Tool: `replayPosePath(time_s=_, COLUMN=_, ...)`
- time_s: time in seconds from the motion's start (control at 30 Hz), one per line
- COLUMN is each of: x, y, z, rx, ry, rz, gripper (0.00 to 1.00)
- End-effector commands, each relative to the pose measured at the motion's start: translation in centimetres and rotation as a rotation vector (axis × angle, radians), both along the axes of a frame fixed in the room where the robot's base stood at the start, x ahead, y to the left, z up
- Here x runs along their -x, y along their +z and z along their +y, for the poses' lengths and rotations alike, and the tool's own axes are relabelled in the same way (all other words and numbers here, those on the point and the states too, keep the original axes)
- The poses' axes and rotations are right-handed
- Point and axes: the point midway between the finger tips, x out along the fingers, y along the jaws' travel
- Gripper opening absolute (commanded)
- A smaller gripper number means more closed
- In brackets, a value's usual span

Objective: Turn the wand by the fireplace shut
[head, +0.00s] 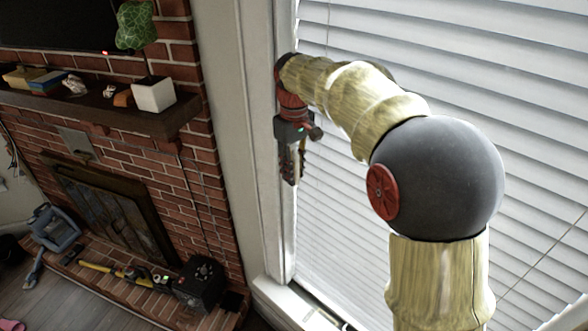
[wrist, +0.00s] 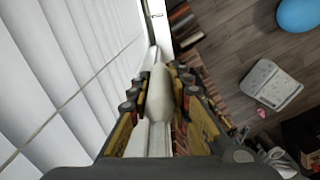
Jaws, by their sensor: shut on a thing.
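My gripper (head: 291,176) hangs down at the left edge of the window, just right of the fireplace wall. In the wrist view, its two fingers (wrist: 161,82) are closed around a white, rounded, elongated piece, which appears to be the wand (wrist: 158,97). In the head view I cannot make out the wand; my gripper and arm cover that spot. The white blinds (head: 440,60) have horizontal slats that lie tilted and largely overlapping. They also fill the left of the wrist view (wrist: 60,60).
The brick fireplace (head: 150,190) stands to the left, with a mantel (head: 100,112) holding a potted plant (head: 153,95) and small items. Tools and a black box (head: 201,284) lie on the hearth. A blue round object (wrist: 298,12) and a white object (wrist: 270,85) are on the wooden floor.

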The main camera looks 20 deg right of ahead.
Motion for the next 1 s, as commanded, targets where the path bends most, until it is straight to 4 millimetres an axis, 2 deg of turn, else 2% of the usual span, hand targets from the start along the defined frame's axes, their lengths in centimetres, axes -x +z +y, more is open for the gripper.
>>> replayPosePath(time_s=0.3, x=-0.1, y=0.25, z=0.03, rx=0.0, ry=0.105, rz=-0.005, gripper=0.0)
replayPosePath(time_s=0.8, x=-0.11, y=0.25, z=0.02, rx=-0.001, ry=0.122, rz=-0.006, gripper=0.0)
replayPosePath(time_s=0.83, x=-0.11, y=0.25, z=0.02, rx=-0.001, ry=0.122, rz=-0.006, gripper=0.21)
replayPosePath(time_s=1.0, x=-0.07, y=0.16, z=0.02, rx=0.0, ry=0.122, rz=-0.004, gripper=0.3)
